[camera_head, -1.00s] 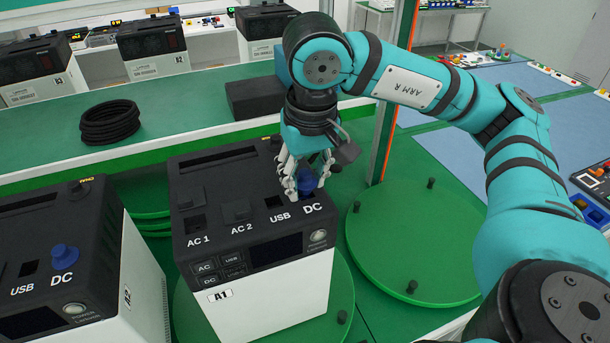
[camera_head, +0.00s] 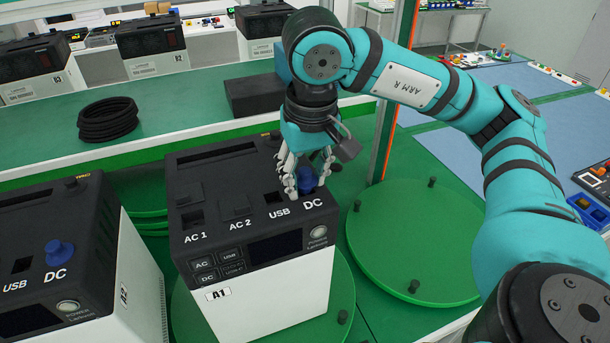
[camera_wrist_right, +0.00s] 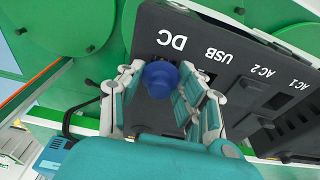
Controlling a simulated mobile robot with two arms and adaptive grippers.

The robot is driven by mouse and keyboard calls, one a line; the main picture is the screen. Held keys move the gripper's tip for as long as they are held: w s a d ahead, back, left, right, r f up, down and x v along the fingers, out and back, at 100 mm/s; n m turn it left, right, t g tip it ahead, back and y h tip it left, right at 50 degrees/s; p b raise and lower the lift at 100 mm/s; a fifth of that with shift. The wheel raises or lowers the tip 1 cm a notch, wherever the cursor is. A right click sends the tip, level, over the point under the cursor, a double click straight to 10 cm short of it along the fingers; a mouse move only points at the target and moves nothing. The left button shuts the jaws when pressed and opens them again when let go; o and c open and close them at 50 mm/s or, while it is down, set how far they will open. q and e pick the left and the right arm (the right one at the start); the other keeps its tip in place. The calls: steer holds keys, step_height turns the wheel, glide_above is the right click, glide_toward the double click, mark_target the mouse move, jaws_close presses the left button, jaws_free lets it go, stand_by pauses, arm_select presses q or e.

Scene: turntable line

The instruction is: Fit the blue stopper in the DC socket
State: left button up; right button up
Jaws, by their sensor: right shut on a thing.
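My right gripper (camera_head: 306,184) is shut on the blue stopper (camera_head: 307,177) right at the DC label of the power unit marked A1 (camera_head: 262,235). In the right wrist view the blue stopper (camera_wrist_right: 160,78) sits between the fingers (camera_wrist_right: 150,95), below the DC lettering. The DC socket itself is hidden under the stopper and fingers, so I cannot tell how deep the stopper sits. The USB socket and the AC 1 and AC 2 sockets beside it show. My left gripper is not in view.
A neighbouring unit (camera_head: 60,255) at the left carries a blue stopper (camera_head: 59,252) at its DC label. An empty green turntable (camera_head: 415,240) with pegs lies to the right. A black cable coil (camera_head: 108,120) and a dark block (camera_head: 255,96) lie on the green bench behind.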

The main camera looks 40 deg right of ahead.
steer(key=o, duration=0.9)
steer(key=shift+r, duration=0.1)
steer(key=r, duration=0.4)
steer(key=s+r, duration=0.1)
steer(key=r, duration=0.6)
steer(key=shift+s+a+r, duration=0.2)
steer(key=shift+s+r, duration=0.15)
steer(key=shift+s, duration=0.05)
